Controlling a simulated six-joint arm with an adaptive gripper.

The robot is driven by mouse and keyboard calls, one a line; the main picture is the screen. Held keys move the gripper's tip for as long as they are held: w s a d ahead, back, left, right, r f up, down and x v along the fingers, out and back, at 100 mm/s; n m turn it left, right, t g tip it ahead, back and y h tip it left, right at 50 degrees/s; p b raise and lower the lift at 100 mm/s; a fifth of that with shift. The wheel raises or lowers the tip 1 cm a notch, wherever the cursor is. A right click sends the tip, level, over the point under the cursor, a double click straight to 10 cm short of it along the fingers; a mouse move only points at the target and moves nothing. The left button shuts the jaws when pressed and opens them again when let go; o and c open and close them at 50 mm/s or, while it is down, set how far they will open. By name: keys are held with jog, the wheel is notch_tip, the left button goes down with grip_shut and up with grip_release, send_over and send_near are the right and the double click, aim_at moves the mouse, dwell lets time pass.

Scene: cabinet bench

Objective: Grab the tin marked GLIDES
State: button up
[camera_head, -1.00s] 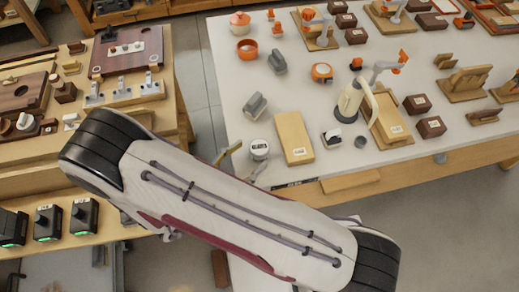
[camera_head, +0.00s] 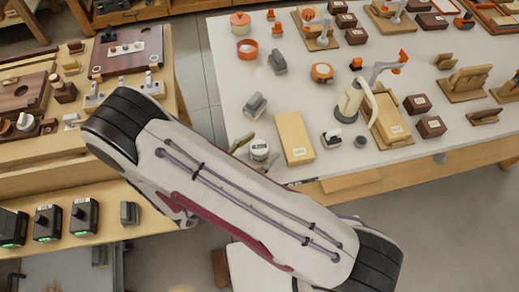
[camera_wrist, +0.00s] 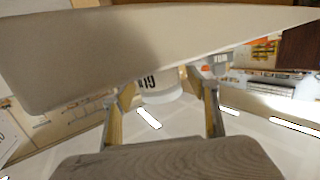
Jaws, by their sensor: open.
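The white tin (camera_head: 259,152) stands upright on the white bench near its front edge, with dark lettering on its label. In the wrist view the tin (camera_wrist: 160,92) shows between my two fingers, with only part of its lettering visible and its top hidden by a large pale shape. My gripper (camera_wrist: 162,100) is open, with one finger to each side of the tin in that view. In the head view a finger of my gripper (camera_head: 254,152) shows just left of the tin; my arm hides most of the rest. I cannot tell whether a finger touches the tin.
A tan box (camera_head: 294,138) stands close to the right of the tin. Left of the grey block the bench is clear.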

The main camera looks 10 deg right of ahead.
aim_at(259, 147)
jog(key=c, duration=1.3)
jog(key=shift+o, duration=0.2)
jog(key=shift+r, duration=0.2)
jog(key=shift+r, duration=4.8)
